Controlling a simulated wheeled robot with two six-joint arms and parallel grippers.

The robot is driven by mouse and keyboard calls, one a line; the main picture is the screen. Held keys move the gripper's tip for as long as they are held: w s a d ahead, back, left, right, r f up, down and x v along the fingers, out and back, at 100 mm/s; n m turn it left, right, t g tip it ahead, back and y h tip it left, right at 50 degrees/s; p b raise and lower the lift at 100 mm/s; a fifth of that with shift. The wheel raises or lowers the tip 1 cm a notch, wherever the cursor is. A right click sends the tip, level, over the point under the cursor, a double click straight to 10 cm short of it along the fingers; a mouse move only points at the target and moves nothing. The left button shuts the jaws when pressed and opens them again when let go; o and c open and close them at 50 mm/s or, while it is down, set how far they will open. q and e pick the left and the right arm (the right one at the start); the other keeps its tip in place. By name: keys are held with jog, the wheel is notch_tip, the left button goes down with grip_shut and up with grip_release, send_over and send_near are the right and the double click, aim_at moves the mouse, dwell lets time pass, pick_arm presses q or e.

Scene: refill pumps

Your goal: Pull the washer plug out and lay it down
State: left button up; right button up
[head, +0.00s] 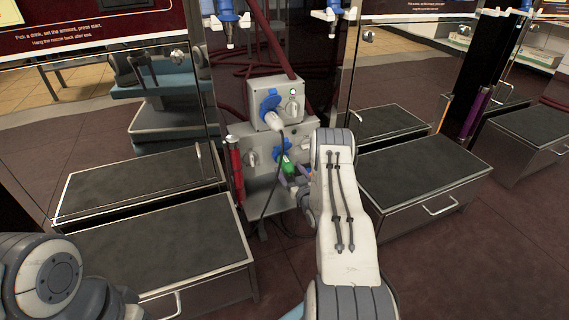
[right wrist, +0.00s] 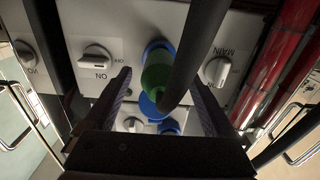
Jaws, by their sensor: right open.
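A green plug (right wrist: 156,76) sits in a blue socket on the lower grey panel. It also shows in the head view (head: 287,164). A thick dark cable (right wrist: 195,55) runs from it across the right wrist view. My right gripper (head: 296,184) is open in front of the panel, with its fingers on either side of the green plug and visible gaps to it. A pale plug (head: 272,119) with a dark cable sits in the blue socket of the upper box. I cannot read which plug is the washer's. My left gripper is out of view.
White rotary knobs (right wrist: 97,58) flank the green plug, one near the word MAIN (right wrist: 218,71). A red cylinder (head: 236,170) stands left of the panel. Dark-topped steps (head: 160,245) lie left, and another (head: 425,175) lies right. Red hoses hang above.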

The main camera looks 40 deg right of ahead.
dwell(0.4)
grip_shut()
jog(key=shift+s, duration=0.15)
jog(key=shift+p+v, duration=1.7)
jog(key=shift+v, duration=1.2)
jog(key=shift+r, duration=0.1)
